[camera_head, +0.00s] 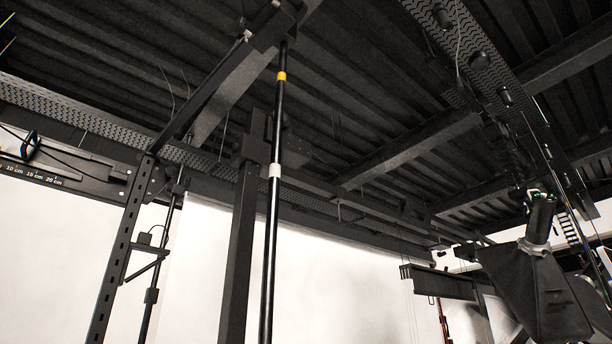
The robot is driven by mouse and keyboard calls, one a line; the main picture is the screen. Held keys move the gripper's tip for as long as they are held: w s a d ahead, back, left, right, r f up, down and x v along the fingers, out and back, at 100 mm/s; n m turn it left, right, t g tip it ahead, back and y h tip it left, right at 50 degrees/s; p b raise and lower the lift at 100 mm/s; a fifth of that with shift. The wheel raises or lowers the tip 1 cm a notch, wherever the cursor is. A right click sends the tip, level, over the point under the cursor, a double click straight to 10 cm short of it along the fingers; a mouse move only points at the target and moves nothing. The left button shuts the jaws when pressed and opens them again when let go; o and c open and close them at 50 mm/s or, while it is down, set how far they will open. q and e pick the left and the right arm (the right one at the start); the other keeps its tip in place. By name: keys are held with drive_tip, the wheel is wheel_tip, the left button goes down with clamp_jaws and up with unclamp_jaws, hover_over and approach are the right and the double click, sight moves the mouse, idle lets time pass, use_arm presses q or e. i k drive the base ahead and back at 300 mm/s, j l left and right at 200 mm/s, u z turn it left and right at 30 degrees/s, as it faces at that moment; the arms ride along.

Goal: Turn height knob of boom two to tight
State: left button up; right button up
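The head view is tilted up toward a dark ceiling. A tall black pole (272,215) with a yellow band and a white band stands near the middle, leaning slightly. A diagonal dark beam (215,85) meets it near the top. I cannot tell whether either is part of boom two. No height knob can be made out for certain. Neither of my grippers is in view.
A dark upright post (238,255) stands left of the pole, and a slotted frame post (120,250) stands farther left. A ruler-marked bar (40,175) is at the left edge. A black hooded fixture (535,290) hangs at the lower right. White walls are behind.

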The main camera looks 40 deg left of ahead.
sight(239, 27)
drive_tip(key=i+z, duration=0.2)
drive_tip(key=z, duration=0.3)
drive_tip(key=i+z, duration=0.25)
drive_tip(key=z, duration=0.25)
drive_tip(key=i+j+z, duration=0.1)
drive_tip(key=z, duration=0.35)
drive_tip(key=i+j+z, duration=0.2)
drive_tip(key=z, duration=0.3)
drive_tip(key=i+j+z, duration=0.2)
drive_tip(key=z, duration=0.3)
drive_tip(key=j+z, duration=0.35)
drive_tip(key=z, duration=0.15)
drive_tip(key=k+j+u, duration=0.15)
drive_tip(key=j, duration=0.25)
drive_tip(key=k+j+u, duration=0.1)
drive_tip(key=j, duration=0.3)
drive_tip(key=k+j+u, duration=0.15)
drive_tip(key=j, duration=0.25)
drive_tip(key=k+j+z, duration=0.15)
drive_tip(key=k+j, duration=0.3)
drive_tip(key=j, duration=0.15)
drive_tip(key=k+l+z, duration=0.1)
drive_tip(key=z, duration=0.4)
drive_tip(key=k+l+z, duration=0.2)
drive_tip(key=z, duration=0.25)
drive_tip(key=k+l+z, duration=0.1)
drive_tip(key=l+z, duration=0.8)
drive_tip(key=k+z, duration=0.1)
drive_tip(key=z, duration=0.2)
